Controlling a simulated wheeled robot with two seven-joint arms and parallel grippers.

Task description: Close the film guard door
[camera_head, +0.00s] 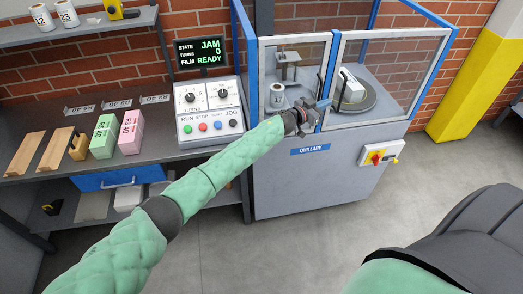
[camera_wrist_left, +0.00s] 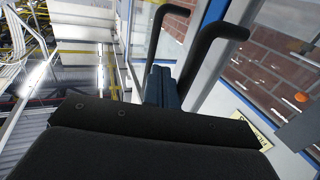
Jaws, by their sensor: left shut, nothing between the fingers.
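The film guard of the machine has clear panels in pale and blue frames. Its left door panel (camera_head: 266,60) and right door panel (camera_head: 400,60) meet near the middle of the front, and I cannot tell whether a small gap stays between them. Two black bar handles stand side by side at the meeting edges; in the left wrist view they are the near handle (camera_wrist_left: 212,45) and the far handle (camera_wrist_left: 155,35). My left gripper (camera_head: 322,104) is shut and empty, low at the handles; its fingers (camera_wrist_left: 163,88) show between them, and contact is unclear. My right gripper is out of view.
Behind the panels are a small roll (camera_head: 277,95) and a turntable (camera_head: 368,98) bearing a white bundle (camera_head: 351,86). The display (camera_head: 199,52) reads JAM, 0, READY. A control box (camera_head: 210,111) and a bench with pink and green stacks stand left. Floor in front is clear.

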